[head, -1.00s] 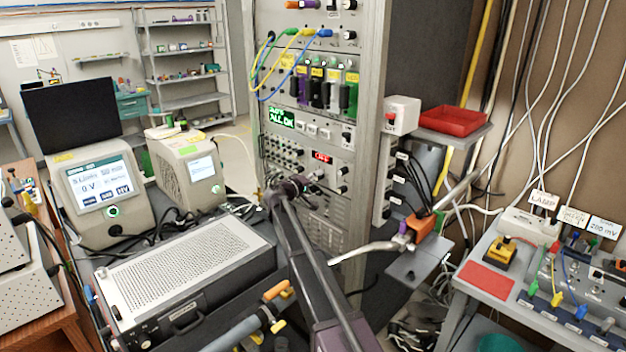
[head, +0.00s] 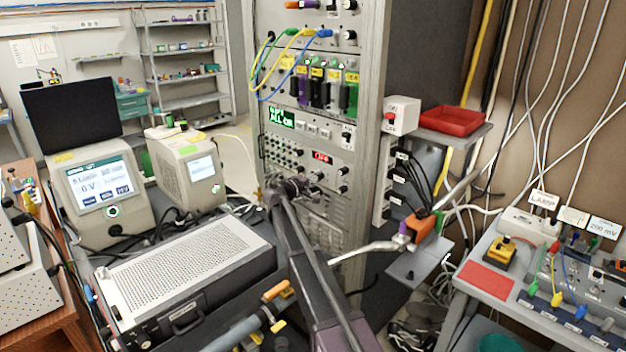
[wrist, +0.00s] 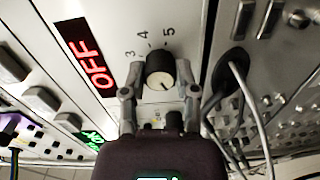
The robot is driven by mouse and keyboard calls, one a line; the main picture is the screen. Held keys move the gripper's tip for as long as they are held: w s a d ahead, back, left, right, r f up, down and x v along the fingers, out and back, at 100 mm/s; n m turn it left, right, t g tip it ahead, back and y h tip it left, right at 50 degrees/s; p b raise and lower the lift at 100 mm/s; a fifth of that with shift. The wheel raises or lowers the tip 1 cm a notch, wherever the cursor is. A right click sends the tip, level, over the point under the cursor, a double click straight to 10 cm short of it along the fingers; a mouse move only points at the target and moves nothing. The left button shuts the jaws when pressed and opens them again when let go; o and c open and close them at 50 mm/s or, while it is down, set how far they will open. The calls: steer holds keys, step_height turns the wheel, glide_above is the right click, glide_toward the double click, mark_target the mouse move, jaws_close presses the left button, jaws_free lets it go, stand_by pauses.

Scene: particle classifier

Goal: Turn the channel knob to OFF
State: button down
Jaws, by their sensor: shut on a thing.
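The channel knob (wrist: 160,68) is a round black knob with a cream face, on a pale panel in the wrist view. A dark pointer mark shows near its lower edge. The numbers 3, 4 and 5 are printed around its upper side. A display (wrist: 86,55) to its left reads OFF in red; it also shows, small and blurred, in the head view (head: 321,157). My gripper (wrist: 158,91) has one finger on each side of the knob and is shut on it. In the head view my gripper (head: 297,188) is at the rack front and hides the knob.
The rack (head: 372,90) has other knobs, switches and a green display (head: 281,117) close above. Looped cables (wrist: 238,95) hang right of my gripper in the wrist view.

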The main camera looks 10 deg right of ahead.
steer(key=shift+c, duration=1.8)
jaws_free()
steer(key=shift+d, duration=0.3)
steer(key=shift+a, duration=0.2)
steer(key=shift+s+a, duration=0.1)
steer(key=shift+a, duration=0.05)
steer(key=v, duration=1.1)
steer(key=shift+s+a, duration=0.15)
steer(key=shift+a, duration=0.05)
